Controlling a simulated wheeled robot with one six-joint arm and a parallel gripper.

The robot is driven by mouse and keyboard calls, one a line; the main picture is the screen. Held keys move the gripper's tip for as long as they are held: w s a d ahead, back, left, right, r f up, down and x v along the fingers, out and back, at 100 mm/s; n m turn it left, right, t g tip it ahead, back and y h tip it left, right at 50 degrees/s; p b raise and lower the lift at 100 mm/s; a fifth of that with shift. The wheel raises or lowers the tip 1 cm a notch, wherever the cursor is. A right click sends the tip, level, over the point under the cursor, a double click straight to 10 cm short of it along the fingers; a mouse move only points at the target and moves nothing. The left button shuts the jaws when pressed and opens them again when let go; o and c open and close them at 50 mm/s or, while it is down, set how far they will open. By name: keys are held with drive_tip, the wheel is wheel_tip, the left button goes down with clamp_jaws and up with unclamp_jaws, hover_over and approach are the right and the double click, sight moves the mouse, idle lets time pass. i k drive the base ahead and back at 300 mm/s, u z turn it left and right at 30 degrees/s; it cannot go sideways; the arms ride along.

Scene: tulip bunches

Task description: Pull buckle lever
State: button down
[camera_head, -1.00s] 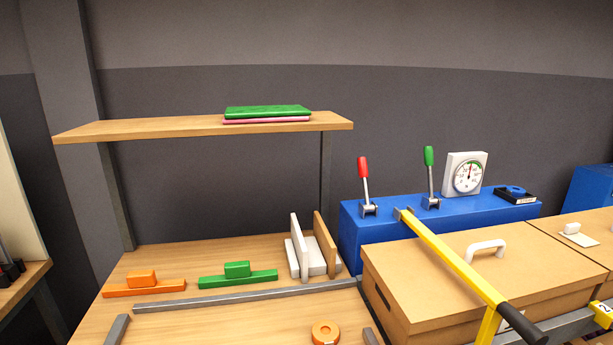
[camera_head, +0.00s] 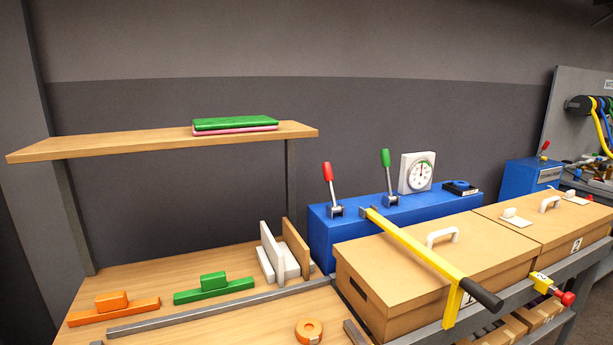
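A yellow bar lever (camera_head: 419,250) with a black grip (camera_head: 481,295) runs across the top of a cardboard box (camera_head: 385,287). Its far end is by the front of a blue box (camera_head: 321,236), and a yellow leg drops near the grip. On the blue box stand a red-handled lever (camera_head: 328,173) and a green-handled lever (camera_head: 386,160), both nearly upright. No label shows which of these is the buckle lever. My gripper is not in view.
A round gauge (camera_head: 420,172) stands on the blue box. A second cardboard box (camera_head: 560,213) and a yellow part with a red knob (camera_head: 567,298) are at right. The wooden table (camera_head: 171,263) holds an orange block (camera_head: 113,308), a green block (camera_head: 214,288) and a tape roll (camera_head: 309,330). A shelf (camera_head: 100,147) stands above.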

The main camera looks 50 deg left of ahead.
sight(328, 174)
drive_tip(key=u, duration=1.5)
